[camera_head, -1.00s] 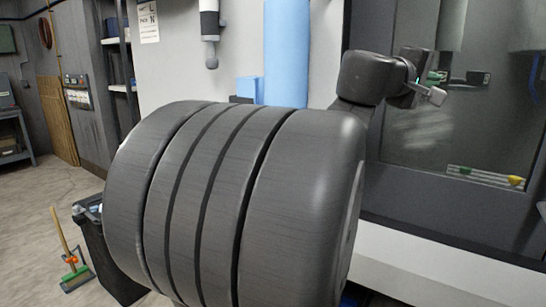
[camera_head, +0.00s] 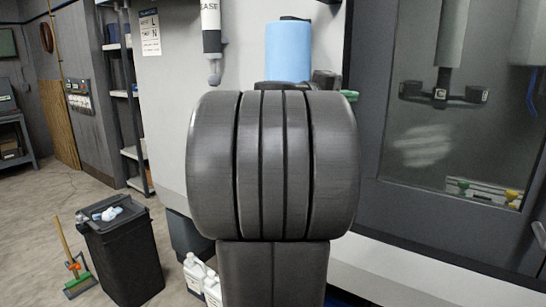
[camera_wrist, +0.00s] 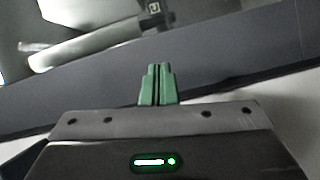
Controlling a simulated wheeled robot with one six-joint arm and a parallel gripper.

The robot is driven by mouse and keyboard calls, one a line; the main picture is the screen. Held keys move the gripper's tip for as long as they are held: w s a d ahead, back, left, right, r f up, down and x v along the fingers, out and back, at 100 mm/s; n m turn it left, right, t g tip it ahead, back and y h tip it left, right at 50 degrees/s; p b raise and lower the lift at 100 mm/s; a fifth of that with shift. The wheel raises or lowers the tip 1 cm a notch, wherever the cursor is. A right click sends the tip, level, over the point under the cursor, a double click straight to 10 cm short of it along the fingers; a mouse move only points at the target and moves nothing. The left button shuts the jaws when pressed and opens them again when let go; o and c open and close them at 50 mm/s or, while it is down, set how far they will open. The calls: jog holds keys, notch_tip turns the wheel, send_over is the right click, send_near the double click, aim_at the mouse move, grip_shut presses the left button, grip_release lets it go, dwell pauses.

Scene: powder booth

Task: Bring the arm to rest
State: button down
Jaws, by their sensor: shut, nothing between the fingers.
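My gripper (camera_wrist: 156,70) shows in the wrist view with its two green fingers together and nothing between them. Behind the fingertips in that view are a dark grey band and a blurred pale area. In the head view, my own dark arm links fill the middle of the picture and hide most of the gripper. Only a small green bit shows at the right edge of the arm, close to the machine's dark frame.
The booth window (camera_head: 420,130) with a dark frame stands on the right. A blue roll (camera_head: 288,50) is behind my arm. A black bin (camera_head: 122,255), white jugs (camera_head: 196,272) and a broom (camera_head: 68,255) stand at the lower left. Open floor (camera_head: 30,225) lies further left.

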jog(key=s+a, duration=0.1)
jog(key=a, duration=0.6)
jog(key=shift+s+a+r, duration=0.15)
jog(key=shift+s+a, duration=0.2)
jog(key=shift+s, duration=0.05)
